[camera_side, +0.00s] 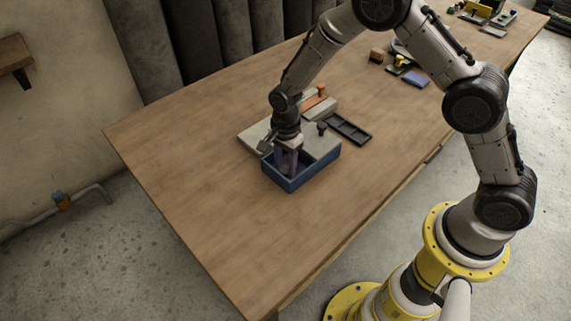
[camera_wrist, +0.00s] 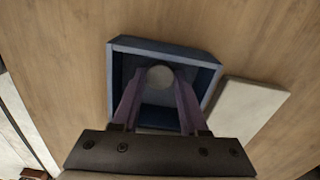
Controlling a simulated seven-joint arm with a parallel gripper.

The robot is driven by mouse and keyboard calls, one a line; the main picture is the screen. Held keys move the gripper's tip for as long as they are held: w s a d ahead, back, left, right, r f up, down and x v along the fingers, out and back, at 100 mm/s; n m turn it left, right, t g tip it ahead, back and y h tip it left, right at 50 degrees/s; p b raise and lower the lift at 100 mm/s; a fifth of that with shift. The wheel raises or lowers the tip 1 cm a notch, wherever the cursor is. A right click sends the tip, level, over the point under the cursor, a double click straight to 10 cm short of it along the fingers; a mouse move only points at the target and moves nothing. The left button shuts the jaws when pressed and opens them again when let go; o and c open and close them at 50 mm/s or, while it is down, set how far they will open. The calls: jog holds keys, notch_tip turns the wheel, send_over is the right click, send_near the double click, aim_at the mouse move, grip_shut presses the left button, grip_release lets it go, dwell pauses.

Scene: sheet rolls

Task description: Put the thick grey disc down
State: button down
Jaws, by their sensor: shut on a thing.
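The grey disc (camera_wrist: 160,76) shows in the wrist view as a pale round face between the tips of my gripper's purple fingers. My gripper (camera_wrist: 158,82) is shut on it, over the blue open box (camera_wrist: 206,46). In the side view my gripper (camera_side: 287,170) points down into the same blue box (camera_side: 316,170), and the disc is hidden there by the fingers and the box walls. I cannot tell whether the disc touches the box floor.
A pale slab (camera_wrist: 246,107) lies close beside the box. A black divided tray (camera_side: 349,129), an orange-handled tool (camera_side: 316,98) and a black knob (camera_side: 322,128) are near it. The wooden table (camera_side: 190,150) is clear at the left and front.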

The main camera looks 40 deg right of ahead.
jog(key=shift+f, duration=0.1)
jog(key=shift+c, duration=2.2)
grip_release()
notch_tip(320, 180, up, 11)
notch_tip(320, 180, up, 10)
jog(key=n+t, duration=0.1)
jog(key=n, duration=0.2)
send_over(285, 169)
jog(key=s+d, duration=0.3)
jog(key=s, duration=0.2)
jog(key=s+d+r+n+t, duration=0.1)
jog(key=s+d+r+n, duration=0.1)
jog(key=s+n, duration=0.2)
jog(key=s+d+r+n+t, duration=0.2)
jog(key=s+n, duration=0.3)
jog(key=s, duration=0.6)
jog(key=s+d+r+n+t, duration=0.1)
jog(key=s+r+n, duration=0.3)
jog(key=s, duration=0.3)
jog(key=shift+s+d+n+t, duration=0.15)
jog(key=shift+d+n+t, duration=0.15)
jog(key=shift+d+n, duration=0.1)
